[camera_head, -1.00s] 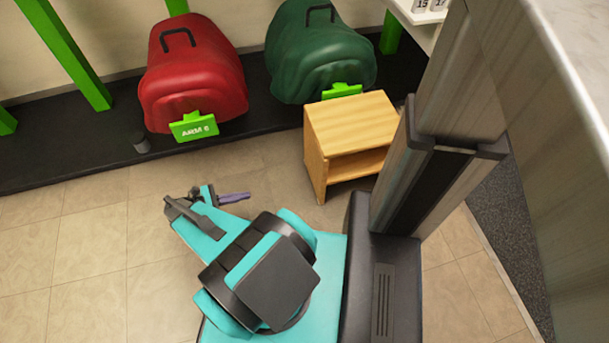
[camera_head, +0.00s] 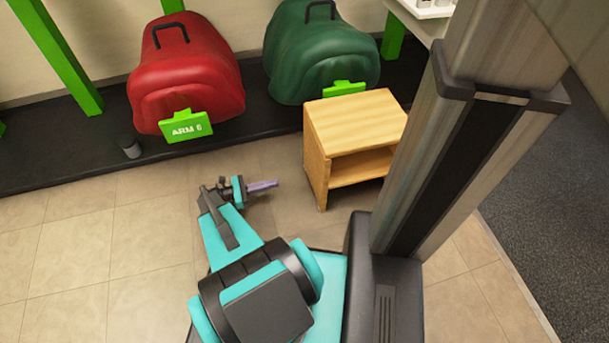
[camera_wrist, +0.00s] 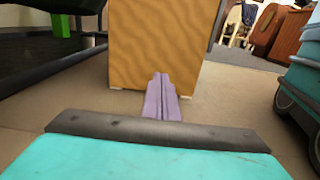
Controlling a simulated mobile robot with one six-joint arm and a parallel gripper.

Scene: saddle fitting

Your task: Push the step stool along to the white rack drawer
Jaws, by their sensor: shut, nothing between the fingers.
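The step stool (camera_head: 352,122) is a light wooden box with an open front and a shelf. It stands upright on the tiles in front of the green saddle. My gripper (camera_head: 264,185) is shut and empty, low over the floor to the left of the stool. Its purple fingers point at the stool's left side, with a small gap in the head view. In the wrist view the stool's plain side panel (camera_wrist: 160,40) fills the middle ahead of the shut fingers (camera_wrist: 162,98). I cannot make out a white rack drawer; a white shelf edge (camera_head: 425,10) shows at the top.
A red saddle (camera_head: 186,75) with a green "ARM 6" tag and a green saddle (camera_head: 320,55) sit along the wall above a black platform (camera_head: 60,150). A small grey cup (camera_head: 130,148) stands at the platform's edge. Tiled floor at lower left is clear.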

